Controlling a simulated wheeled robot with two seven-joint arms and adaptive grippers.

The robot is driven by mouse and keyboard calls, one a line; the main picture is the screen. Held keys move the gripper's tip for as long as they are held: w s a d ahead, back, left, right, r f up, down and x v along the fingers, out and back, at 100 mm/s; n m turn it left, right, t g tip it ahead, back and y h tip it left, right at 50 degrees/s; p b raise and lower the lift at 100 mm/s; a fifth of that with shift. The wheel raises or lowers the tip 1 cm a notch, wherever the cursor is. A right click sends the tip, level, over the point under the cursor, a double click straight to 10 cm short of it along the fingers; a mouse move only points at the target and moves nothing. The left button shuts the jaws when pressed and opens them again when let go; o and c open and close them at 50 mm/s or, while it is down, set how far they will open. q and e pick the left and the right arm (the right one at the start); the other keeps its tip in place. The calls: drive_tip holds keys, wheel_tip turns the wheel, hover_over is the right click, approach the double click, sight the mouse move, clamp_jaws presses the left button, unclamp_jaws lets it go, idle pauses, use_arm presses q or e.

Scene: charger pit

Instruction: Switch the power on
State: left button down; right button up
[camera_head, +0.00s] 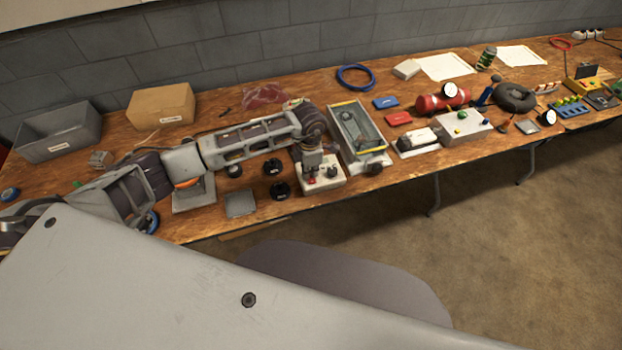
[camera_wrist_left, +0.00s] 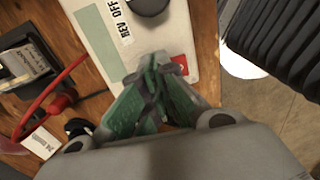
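My left gripper (camera_head: 312,178) points down over the box's left part. In the left wrist view the white panel (camera_wrist_left: 193,25) carries a "REV OFF" label (camera_wrist_left: 119,18), a black knob (camera_wrist_left: 148,5) and a red patch (camera_wrist_left: 181,63). The green-padded fingers of the left gripper (camera_wrist_left: 155,66) are together at the tips, beside the red patch and partly covering it. Whether they touch it I cannot tell. My right gripper is not in view.
A glass-topped tray (camera_head: 343,112) stands right behind the box. A red cylinder (camera_head: 432,103) and another white box (camera_head: 461,128) stand farther right. A red cable (camera_wrist_left: 52,88) shows in the wrist view.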

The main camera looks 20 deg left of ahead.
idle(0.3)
use_arm(q)
drive_tip(key=shift+r+p, duration=1.85)
drive_tip(key=shift+r, duration=1.55)
drive_tip(key=shift+f, duration=0.1)
